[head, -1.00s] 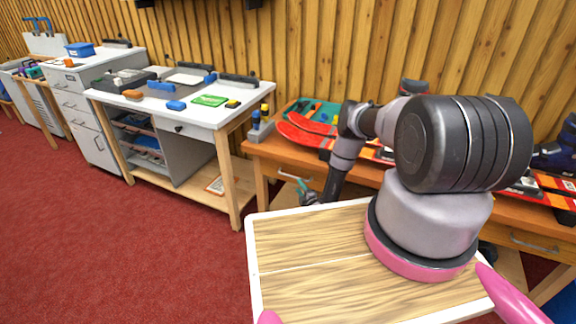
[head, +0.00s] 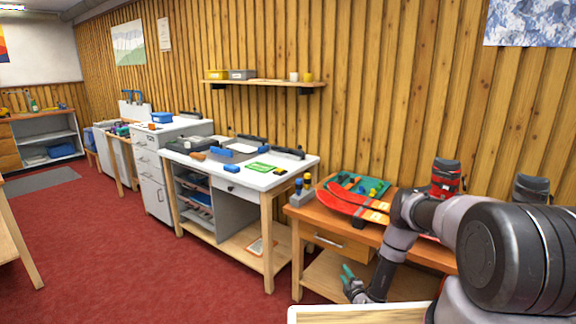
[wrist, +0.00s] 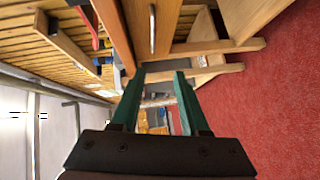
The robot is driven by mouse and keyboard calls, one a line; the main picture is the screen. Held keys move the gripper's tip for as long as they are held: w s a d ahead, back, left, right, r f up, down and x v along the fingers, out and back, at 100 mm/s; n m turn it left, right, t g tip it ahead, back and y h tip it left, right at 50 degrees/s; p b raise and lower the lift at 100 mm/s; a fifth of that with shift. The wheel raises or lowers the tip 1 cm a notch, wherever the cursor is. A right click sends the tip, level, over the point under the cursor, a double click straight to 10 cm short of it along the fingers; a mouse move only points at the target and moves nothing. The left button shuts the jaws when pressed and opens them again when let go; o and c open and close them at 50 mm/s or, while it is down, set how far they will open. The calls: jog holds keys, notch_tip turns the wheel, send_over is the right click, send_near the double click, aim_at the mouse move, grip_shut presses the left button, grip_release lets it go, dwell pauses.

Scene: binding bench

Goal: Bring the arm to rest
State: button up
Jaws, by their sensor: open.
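My gripper (head: 350,278) hangs low in front of the wooden bench (head: 330,240), beside its drawer and below the bench top. Its two green fingers stand apart in the wrist view (wrist: 157,78), with nothing between them. My arm is bent, reaching out from the right side of the head view and down to the gripper. In the wrist view, the bench's wooden drawer front and legs fill the upper middle, and the red floor lies at the right.
Red skis (head: 352,204) and a green mat (head: 372,184) lie on the wooden bench. A white-topped table (head: 225,176) stands to its left, with drawer cabinets beyond. A shelf (head: 265,83) hangs on the wooden wall. The red carpet (head: 120,265) at left is open.

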jog(key=w+d+r+m+g+h, duration=0.1)
jog(key=w+d+r+m, duration=0.1)
jog(key=w+r, duration=0.8)
jog(key=w+d+r+m+g, duration=0.1)
jog(key=w+d+r+m, duration=0.15)
jog(key=w+r, duration=0.75)
jog(key=s+r+m+g+h, duration=0.1)
jog(key=s+r+m, duration=0.25)
jog(key=r, duration=1.15)
jog(key=s+r+m+g, duration=0.15)
jog(key=s+r, duration=0.25)
jog(key=r, duration=1)
jog(key=s+r+m+g, duration=0.2)
jog(key=s+r+m, duration=0.4)
jog(key=s+r, duration=1.15)
jog(key=s+a+r+m+g, duration=0.1)
jog(key=s+r+m, duration=0.1)
jog(key=s, duration=1.2)
jog(key=s+a+r+m+g+y, duration=0.1)
jog(key=s+a+r+m, duration=0.1)
jog(key=s, duration=1.3)
jog(key=r+m, duration=0.1)
jog(key=m, duration=0.1)
jog(key=shift+s+r+m, duration=0.15)
jog(key=shift+s+m, duration=0.05)
jog(key=shift+m, duration=0.15)
